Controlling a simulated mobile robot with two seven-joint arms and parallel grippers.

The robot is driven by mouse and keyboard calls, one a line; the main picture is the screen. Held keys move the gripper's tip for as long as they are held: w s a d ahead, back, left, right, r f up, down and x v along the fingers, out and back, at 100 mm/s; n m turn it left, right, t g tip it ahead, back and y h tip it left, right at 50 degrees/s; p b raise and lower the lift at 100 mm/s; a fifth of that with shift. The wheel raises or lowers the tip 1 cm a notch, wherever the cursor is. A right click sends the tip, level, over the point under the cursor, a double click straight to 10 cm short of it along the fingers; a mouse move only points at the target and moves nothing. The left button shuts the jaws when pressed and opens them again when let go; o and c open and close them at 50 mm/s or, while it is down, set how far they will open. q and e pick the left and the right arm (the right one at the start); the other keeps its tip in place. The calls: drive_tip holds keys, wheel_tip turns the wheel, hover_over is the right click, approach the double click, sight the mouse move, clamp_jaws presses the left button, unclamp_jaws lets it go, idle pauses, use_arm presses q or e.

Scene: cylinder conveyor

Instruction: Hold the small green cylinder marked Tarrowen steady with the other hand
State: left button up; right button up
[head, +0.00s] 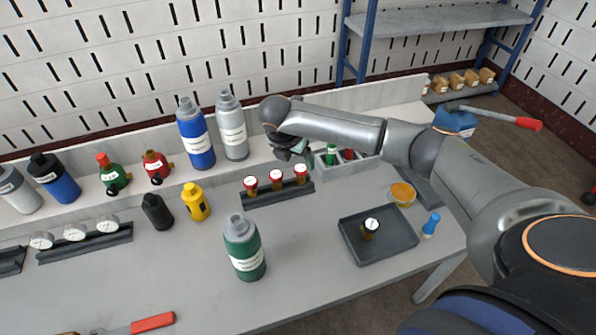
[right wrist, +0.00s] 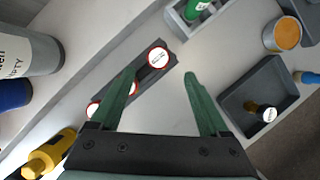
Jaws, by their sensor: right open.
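A green cylinder (head: 245,250) with a grey neck and a white label stands upright near the front middle of the table; its lettering is too small to read. It is not in the right wrist view. My right gripper (head: 300,155) is open and empty, above the back of the table and well behind this cylinder. In the right wrist view its two green fingers (right wrist: 161,78) are spread over a rack of red-rimmed gauges, with nothing between them. A smaller green item (head: 330,155) stands in the grey bin. My left gripper is not in view.
The gauge rack (head: 258,198) lies behind the green cylinder. Blue (head: 196,140) and grey (head: 232,128) cylinders stand on the back ledge. A dark tray (head: 350,235) holds one gauge at right. A red-handled tool (head: 152,322) lies at the front left. The table around the green cylinder is clear.

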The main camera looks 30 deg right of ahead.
sight(300, 170)
drive_tip(key=x, duration=0.9)
drive_tip(key=shift+w+f+b, duration=0.1)
drive_tip(key=shift+w+b, duration=0.05)
drive_tip(key=shift+b, duration=0.2)
clamp_jaws()
